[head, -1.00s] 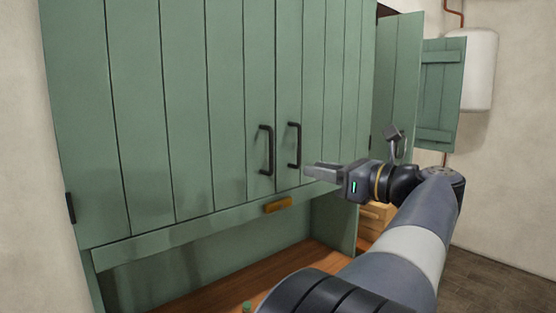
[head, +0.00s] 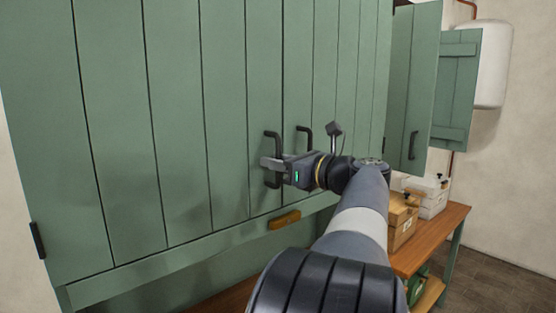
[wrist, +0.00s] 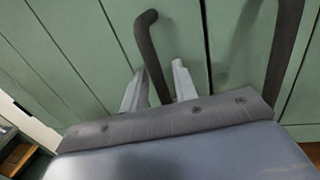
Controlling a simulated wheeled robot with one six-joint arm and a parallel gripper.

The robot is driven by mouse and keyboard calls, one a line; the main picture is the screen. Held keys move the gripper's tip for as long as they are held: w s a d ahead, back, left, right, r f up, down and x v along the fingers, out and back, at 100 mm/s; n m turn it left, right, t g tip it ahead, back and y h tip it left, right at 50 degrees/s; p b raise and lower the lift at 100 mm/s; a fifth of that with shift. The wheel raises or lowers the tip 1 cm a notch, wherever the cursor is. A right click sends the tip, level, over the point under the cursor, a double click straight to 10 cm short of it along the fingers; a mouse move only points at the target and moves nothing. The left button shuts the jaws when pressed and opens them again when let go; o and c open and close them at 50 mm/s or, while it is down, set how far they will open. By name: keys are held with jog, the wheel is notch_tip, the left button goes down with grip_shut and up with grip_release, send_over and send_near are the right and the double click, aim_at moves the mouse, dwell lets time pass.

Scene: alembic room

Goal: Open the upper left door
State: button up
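The upper left door (head: 172,130) is a wide green plank panel, shut flush in the cabinet front. Its black bar handle (head: 272,136) stands upright near its right edge. My gripper (head: 271,163) reaches in from the right at this handle and hides its middle. In the wrist view the handle (wrist: 146,35) passes between my two pale fingers (wrist: 158,82), which stand apart on either side of it. A small gap seems to show beside the bar; the lower handle is hidden by my gripper. A black hinge (head: 38,240) sits at the door's left edge.
The neighbouring door's handle (head: 304,138) is close on the right, also in the wrist view (wrist: 284,50). A yellow-brown block (head: 284,220) sits on the rail below. Other green doors (head: 413,90) stand open at right, above a wooden bench (head: 452,222) with boxes.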

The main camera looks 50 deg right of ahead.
jog(key=shift+c, duration=0.5)
grip_shut()
